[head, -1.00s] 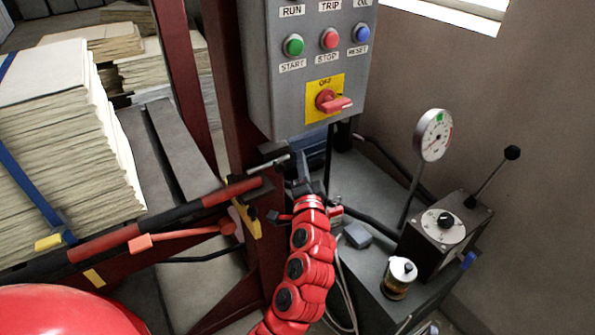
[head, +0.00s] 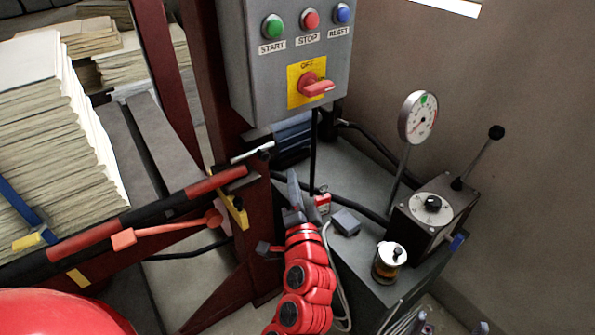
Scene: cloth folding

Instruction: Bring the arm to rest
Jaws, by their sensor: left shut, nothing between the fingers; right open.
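My red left arm (head: 304,280) rises from the bottom centre. Its grey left gripper (head: 293,187) points up, with its fingers shut and nothing seen between them. It is in front of the dark red press frame, below the grey control box (head: 290,65). My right gripper (head: 445,325) shows only partly at the bottom edge, right of centre, with its fingertips apart and empty; the rest is cut off.
A red tag-like piece (head: 322,203) and a small grey block (head: 346,222) are close right of my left gripper. A gauge (head: 418,118), a lever unit (head: 435,213) and a glass jar (head: 389,262) stand further right. Paper stacks (head: 55,130) and a striped bar (head: 125,220) are left.

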